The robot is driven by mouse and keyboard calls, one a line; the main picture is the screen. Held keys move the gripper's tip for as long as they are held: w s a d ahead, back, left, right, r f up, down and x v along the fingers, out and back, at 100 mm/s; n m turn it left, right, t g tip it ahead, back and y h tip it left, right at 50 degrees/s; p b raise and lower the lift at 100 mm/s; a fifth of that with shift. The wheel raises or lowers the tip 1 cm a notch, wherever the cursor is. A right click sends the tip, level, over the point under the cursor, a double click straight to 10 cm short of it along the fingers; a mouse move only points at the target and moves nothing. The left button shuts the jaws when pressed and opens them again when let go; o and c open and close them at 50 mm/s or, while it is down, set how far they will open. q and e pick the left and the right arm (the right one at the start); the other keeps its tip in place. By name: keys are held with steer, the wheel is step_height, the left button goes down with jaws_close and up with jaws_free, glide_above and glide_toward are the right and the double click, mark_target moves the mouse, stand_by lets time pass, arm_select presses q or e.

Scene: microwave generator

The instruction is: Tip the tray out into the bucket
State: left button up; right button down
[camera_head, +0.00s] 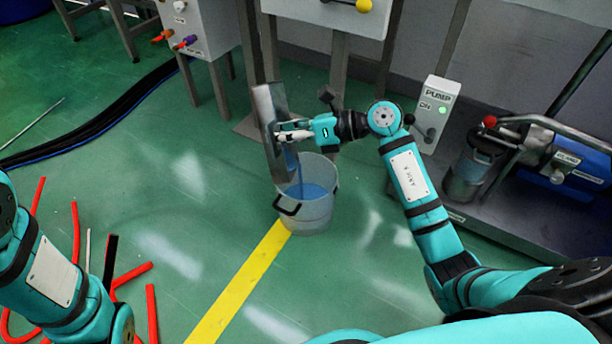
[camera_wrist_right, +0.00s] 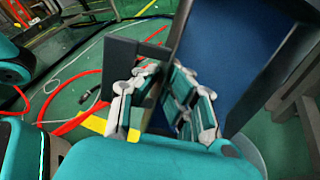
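The grey metal tray (camera_head: 268,125) is tipped steeply on its side above the bucket in the head view. A stream of blue liquid runs from its lower end into the grey bucket (camera_head: 318,213), where blue liquid shows inside. The bucket stands upright on the floor with a black handle at its side. My right gripper (camera_head: 283,133) is shut on the tray at its side. In the right wrist view its fingers (camera_wrist_right: 163,100) close around a dark part of the tray, whose blue inner face (camera_wrist_right: 225,65) shows beside them. My left gripper is out of view.
A yellow floor line (camera_head: 240,283) runs up to the bucket. Red tubes (camera_head: 75,235) lie on the floor at left. A pump box (camera_head: 437,108) with a green light and a low platform with machinery (camera_head: 590,165) stand at right. Green floor left of the bucket is clear.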

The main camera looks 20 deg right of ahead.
steer(key=shift+s+d+r+b, duration=0.15)
steer(key=shift+s+d+b, duration=0.05)
steer(key=shift+d+b, duration=0.25)
steer(key=shift+d+y, duration=0.25)
steer(key=shift+y, duration=0.15)
steer(key=shift+s+d+r+t+y+b, duration=0.1)
steer(key=shift+s+d+t+y+b, duration=0.25)
steer(key=shift+d+b, duration=0.35)
steer(key=shift+s+d+r+t+y+b, duration=0.15)
steer(key=shift+d+y+b, duration=0.3)
steer(key=shift+b, duration=0.4)
steer(key=shift+s+d+f+y+b, duration=0.15)
steer(key=shift+s+d+y+b, duration=0.1)
steer(key=shift+d+y+b, duration=0.65)
